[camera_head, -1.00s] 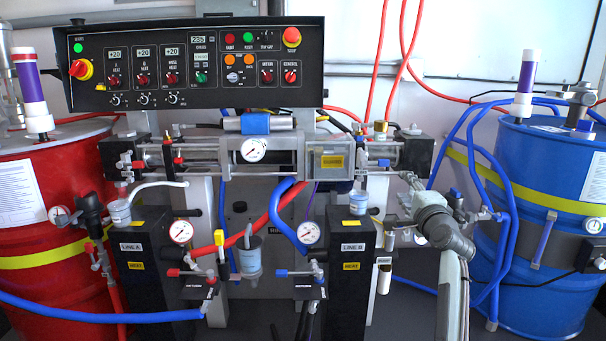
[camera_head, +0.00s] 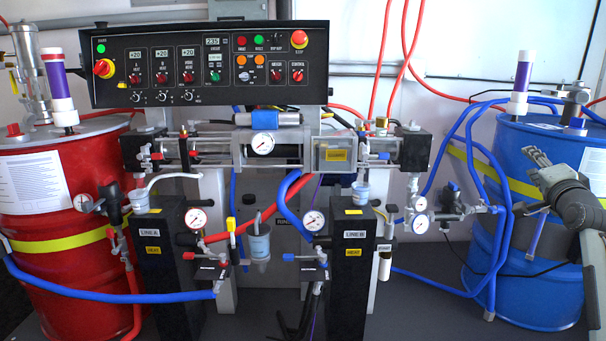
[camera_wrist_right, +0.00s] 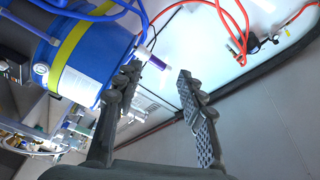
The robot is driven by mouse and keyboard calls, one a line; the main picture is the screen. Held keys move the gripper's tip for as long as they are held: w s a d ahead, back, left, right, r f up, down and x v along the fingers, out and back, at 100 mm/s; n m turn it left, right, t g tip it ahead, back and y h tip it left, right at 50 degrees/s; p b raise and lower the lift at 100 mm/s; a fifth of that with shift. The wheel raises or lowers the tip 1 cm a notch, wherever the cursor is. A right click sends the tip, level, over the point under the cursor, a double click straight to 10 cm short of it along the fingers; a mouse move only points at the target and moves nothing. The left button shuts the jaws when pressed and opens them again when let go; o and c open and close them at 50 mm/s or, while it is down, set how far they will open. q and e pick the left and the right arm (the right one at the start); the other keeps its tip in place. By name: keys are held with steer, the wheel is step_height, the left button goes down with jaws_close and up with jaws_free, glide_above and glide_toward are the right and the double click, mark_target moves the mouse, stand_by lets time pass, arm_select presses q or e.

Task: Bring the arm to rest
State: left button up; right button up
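My right gripper (camera_head: 537,166) is at the right of the head view, in front of the blue drum (camera_head: 555,240). In the right wrist view its two fingers (camera_wrist_right: 160,95) stand apart with nothing between them. The blue drum (camera_wrist_right: 85,50) shows beyond the fingers, at upper left in that view. My left gripper is not in the head view.
The foam proportioner's black control panel (camera_head: 210,65) stands at the centre, with gauges, hoses and valves below it. A red drum (camera_head: 65,240) stands at the left. Blue hoses (camera_head: 480,160) hang between the machine and the blue drum. Open floor shows low in front.

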steer(key=s+d+r+n+h, duration=0.15)
steer(key=s+d+r, duration=0.25)
steer(key=d+r, duration=0.4)
steer(key=s+a+f+n+g+y, duration=0.1)
steer(key=s+a+f+n+g, duration=0.15)
steer(key=f, duration=0.85)
steer(key=s+a+f+n+g, duration=0.2)
steer(key=s+a+f+n, duration=0.15)
steer(key=f, duration=0.85)
steer(key=s+a+f+n+g+y, duration=0.15)
steer(key=f+n, duration=0.25)
steer(key=f, duration=0.7)
steer(key=s+a+f+n+g, duration=0.3)
steer(key=s+f, duration=0.5)
steer(key=s, duration=0.2)
steer(key=s+a+f+n+g, duration=0.2)
steer(key=s+f+n+g, duration=0.1)
steer(key=s+f, duration=0.6)
steer(key=s+a+f+n+g, duration=0.2)
steer(key=s+a+f+n, duration=0.1)
steer(key=s+f, duration=0.6)
steer(key=s+a+f+m+y, duration=0.1)
steer(key=a+f, duration=0.1)
steer(key=a, duration=0.6)
steer(key=s+a+f+m+g+y, duration=0.1)
steer(key=s+a, duration=0.1)
steer(key=a, duration=0.6)
steer(key=shift+f+y, duration=0.3)
steer(key=shift+f, duration=0.05)
